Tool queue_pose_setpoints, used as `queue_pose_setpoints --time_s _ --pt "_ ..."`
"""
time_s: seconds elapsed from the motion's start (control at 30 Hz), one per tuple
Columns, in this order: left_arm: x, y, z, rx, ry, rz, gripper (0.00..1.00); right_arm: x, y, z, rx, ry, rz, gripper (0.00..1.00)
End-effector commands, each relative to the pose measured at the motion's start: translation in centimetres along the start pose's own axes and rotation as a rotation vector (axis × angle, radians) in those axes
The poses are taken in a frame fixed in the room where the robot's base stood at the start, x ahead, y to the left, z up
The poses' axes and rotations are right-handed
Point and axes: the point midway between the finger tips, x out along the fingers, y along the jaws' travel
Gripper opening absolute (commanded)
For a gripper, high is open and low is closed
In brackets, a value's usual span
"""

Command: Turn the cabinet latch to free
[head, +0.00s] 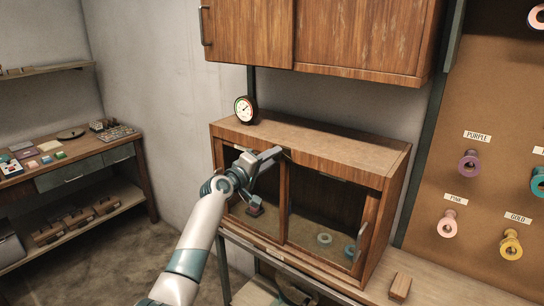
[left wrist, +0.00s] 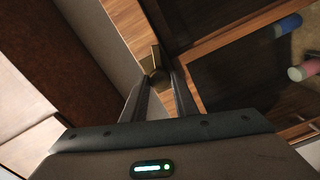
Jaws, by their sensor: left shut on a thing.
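The wooden cabinet (head: 396,190) with two framed front doors stands on the bench in the head view. Its small brass latch (left wrist: 154,62) shows in the left wrist view at the tips of my fingers, against the wooden frame. My left gripper (head: 281,152) reaches the top middle of the cabinet front, where the doors meet. In the left wrist view my left gripper (left wrist: 160,80) is shut on the latch, its two fingers close around it. The fingers hide part of the latch, and its exact angle is hard to tell. My right gripper is not in view.
A round gauge (head: 245,109) stands on the cabinet top. Tape rolls (head: 324,239) lie inside behind the doors. A wooden block (head: 400,286) sits on the bench at right. A pegboard (head: 490,110) with labelled tape rolls is at far right. An upper cabinet (head: 360,35) hangs above.

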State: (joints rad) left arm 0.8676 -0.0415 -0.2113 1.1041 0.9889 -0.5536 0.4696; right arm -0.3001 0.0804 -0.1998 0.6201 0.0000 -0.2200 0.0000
Motion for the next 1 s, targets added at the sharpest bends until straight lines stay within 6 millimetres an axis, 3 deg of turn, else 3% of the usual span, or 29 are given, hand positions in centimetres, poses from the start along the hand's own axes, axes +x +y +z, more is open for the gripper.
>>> queue_pose_setpoints --time_s 0.4,1.0 --pt "0.0 -0.1 0.0 -0.292 0.0 -0.002 0.04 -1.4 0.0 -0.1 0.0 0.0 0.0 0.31" --pt "0.0 -0.3 0.1 -0.356 -0.001 -0.003 0.04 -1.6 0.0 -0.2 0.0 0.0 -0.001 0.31"
